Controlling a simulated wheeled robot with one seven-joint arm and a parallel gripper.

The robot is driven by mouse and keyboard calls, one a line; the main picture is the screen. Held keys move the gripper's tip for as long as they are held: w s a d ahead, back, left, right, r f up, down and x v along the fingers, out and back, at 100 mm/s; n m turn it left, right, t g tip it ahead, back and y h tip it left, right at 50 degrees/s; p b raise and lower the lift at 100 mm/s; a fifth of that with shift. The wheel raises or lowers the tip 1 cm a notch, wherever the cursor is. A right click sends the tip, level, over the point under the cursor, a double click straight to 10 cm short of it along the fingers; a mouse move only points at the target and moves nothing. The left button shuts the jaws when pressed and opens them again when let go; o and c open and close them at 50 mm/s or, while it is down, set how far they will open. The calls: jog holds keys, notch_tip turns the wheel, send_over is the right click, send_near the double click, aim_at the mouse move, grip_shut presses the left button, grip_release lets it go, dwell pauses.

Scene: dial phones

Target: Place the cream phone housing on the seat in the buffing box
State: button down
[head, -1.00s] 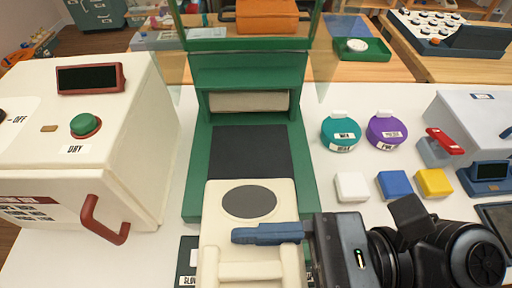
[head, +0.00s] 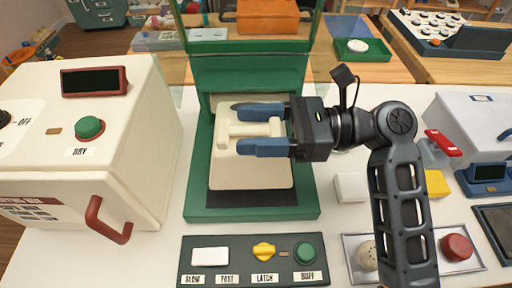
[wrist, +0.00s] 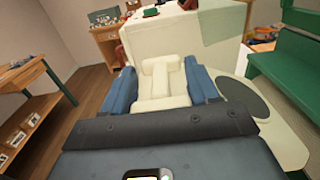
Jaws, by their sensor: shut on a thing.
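The cream phone housing (head: 250,176) is over the dark seat (head: 250,199) of the green buffing box (head: 195,195). Only a strip of the seat shows at the housing's near edge. Whether the housing touches the seat or is held just above it, I cannot tell. My gripper (head: 238,127) reaches in from the right, its blue fingers shut on the raised cream part of the housing. In the wrist view, the fingers (wrist: 163,88) flank that raised part, and the housing's dark disc (wrist: 243,97) shows to the right.
In front of the box is a panel (head: 230,271) with a white key, yellow latch knob (head: 264,251) and green buff button (head: 305,253). A cream drying box (head: 60,150) with a red handle stands left. Small blocks and a tray with a red button (head: 457,247) are right.

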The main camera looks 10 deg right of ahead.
jog(key=shift+f, duration=3.05)
jog(key=shift+c, duration=1.4)
grip_release()
jog(key=shift+f, duration=0.1)
jog(key=shift+d, duration=0.1)
jog(key=s+d+b, duration=0.1)
jog(key=s+d, duration=0.1)
jog(key=d, duration=0.9)
jog(key=shift+d, duration=0.3)
jog(key=shift+s, duration=0.1)
